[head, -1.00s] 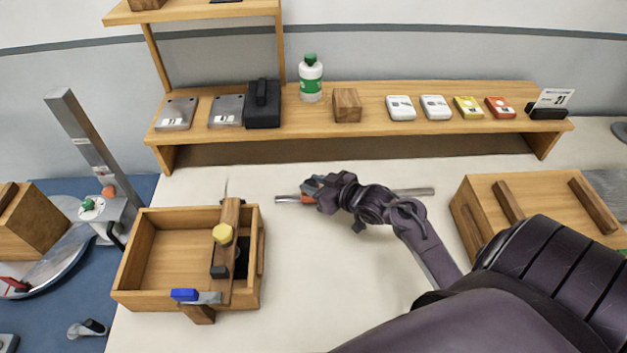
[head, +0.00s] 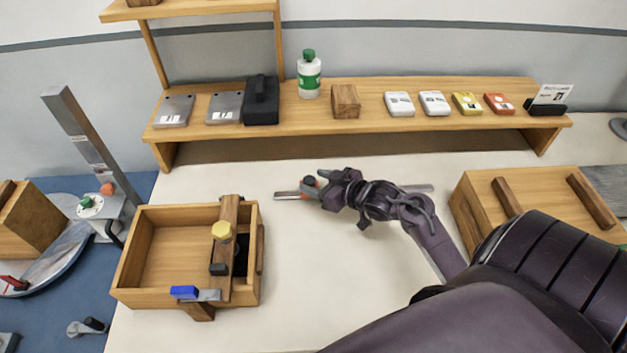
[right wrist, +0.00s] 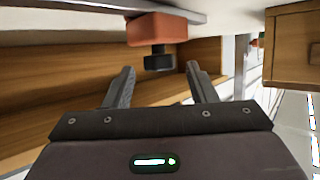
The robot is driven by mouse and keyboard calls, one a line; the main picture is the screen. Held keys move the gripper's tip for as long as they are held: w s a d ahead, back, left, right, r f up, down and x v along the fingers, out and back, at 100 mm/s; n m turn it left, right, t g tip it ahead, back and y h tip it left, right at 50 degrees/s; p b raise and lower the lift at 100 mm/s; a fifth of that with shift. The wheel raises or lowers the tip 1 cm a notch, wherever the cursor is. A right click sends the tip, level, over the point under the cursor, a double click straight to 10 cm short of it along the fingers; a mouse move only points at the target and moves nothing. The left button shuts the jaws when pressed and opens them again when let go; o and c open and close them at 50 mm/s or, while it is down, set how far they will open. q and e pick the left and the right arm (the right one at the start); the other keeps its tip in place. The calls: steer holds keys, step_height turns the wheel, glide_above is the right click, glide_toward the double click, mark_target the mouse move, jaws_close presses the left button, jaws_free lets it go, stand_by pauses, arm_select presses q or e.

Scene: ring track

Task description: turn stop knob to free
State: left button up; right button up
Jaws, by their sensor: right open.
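The stop is an orange block on a metal rail (head: 287,195) lying along the table. Its dark knob (head: 309,182) shows at the left of my right gripper (head: 327,189) in the head view. In the right wrist view the orange block (right wrist: 160,31) hangs under the rail as seen there, with the black knob (right wrist: 158,61) projecting toward me. My right gripper (right wrist: 161,69) is open and empty, its fingertips to either side of the knob with gaps visible. I cannot tell how deep the knob lies between them. My left gripper is not in view.
A long wooden shelf (head: 240,128) runs behind the rail. A closed wooden box (head: 540,184) stands right.

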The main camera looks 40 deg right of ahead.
steer(key=v, duration=0.6)
steer(key=shift+s, duration=0.15)
steer(key=shift+d, duration=0.1)
